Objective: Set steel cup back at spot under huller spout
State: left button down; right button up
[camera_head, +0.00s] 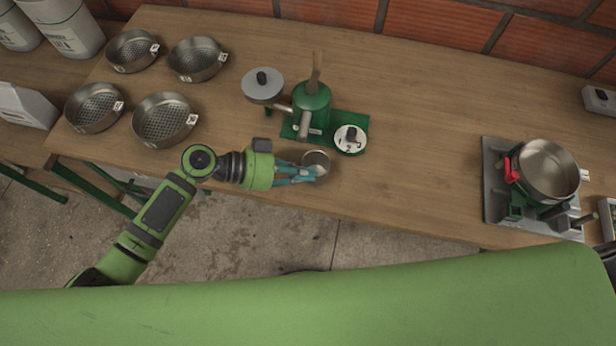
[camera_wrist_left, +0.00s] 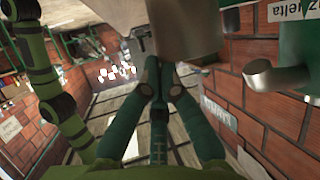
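The steel cup (camera_head: 316,160) is a small round grey cup at the front of the wooden table, below the green huller (camera_head: 312,105). My left gripper (camera_head: 317,173) reaches it from the left. In the left wrist view the cup (camera_wrist_left: 185,30) shows large at the top. The left fingertips (camera_wrist_left: 161,68) are drawn close together at its lower side, narrower than the cup; the exact contact is partly hidden. A grey cylinder (camera_wrist_left: 268,75), perhaps the huller's spout, shows to the right and apart from the cup. My right gripper is not in view.
A white-topped round part (camera_head: 350,139) sits on the huller's green base, close to the cup's right. A grey round lid or pan (camera_head: 262,85) is at the huller's left. Several sieves (camera_head: 165,118) stand left. Table between is clear.

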pick_arm(q)
jog(key=shift+w+a+f+b, duration=0.1)
jog(key=shift+w+a+b, duration=0.2)
jog(key=shift+w+b, duration=0.3)
jog(key=shift+w+a+b, duration=0.3)
jog(key=shift+w+b, duration=0.2)
jog(key=shift+w, duration=0.15)
jog(key=shift+w+a+f+b, duration=0.1)
jog(key=shift+w+a+b, duration=0.2)
jog(key=shift+w+b, duration=0.3)
jog(key=shift+w+a+r+b, duration=0.15)
jog(key=shift+w+a+b, duration=0.15)
jog(key=shift+w, duration=0.2)
jog(key=c, duration=1.4)
grip_release()
jog(key=shift+o, duration=0.2)
jog(key=v, duration=1.2)
jog(key=shift+w+a, duration=0.1)
